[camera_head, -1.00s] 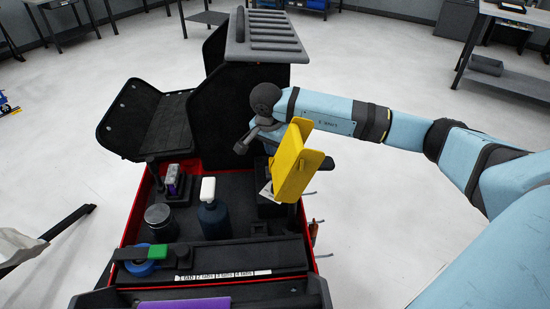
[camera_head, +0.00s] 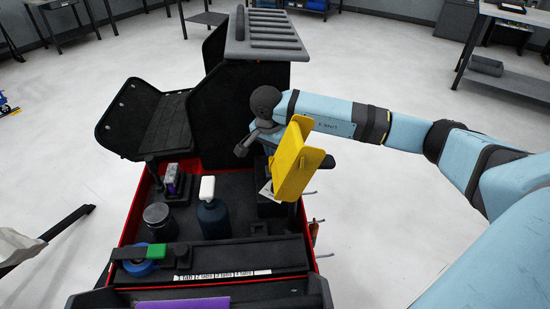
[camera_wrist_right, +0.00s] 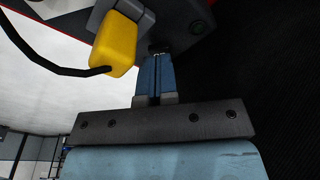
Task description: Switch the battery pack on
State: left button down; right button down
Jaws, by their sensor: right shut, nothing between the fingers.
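A dark box (camera_head: 268,206) with a pale label stands at the right side of the red-edged cart, partly hidden behind a yellow tool; it looks like the battery pack. In the head view the yellow tool hides much of the gripper's fingers. My left gripper is out of view.
The yellow tool (camera_head: 297,160) stands close beside my right gripper; it also shows in the right wrist view (camera_wrist_right: 114,44) with a black cable. A blue bottle (camera_head: 213,218), a dark jar (camera_head: 159,220) and a blue tape roll (camera_head: 139,266) sit on the cart. Upright black panels (camera_head: 248,110) rise behind.

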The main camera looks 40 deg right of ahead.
jog(key=shift+f+b, duration=0.5)
jog(key=shift+f, duration=0.25)
jog(key=shift+r, duration=0.15)
jog(key=shift+r+p, duration=1.95)
jog(key=shift+r, duration=1.5)
jog(key=shift+d+f, duration=0.1)
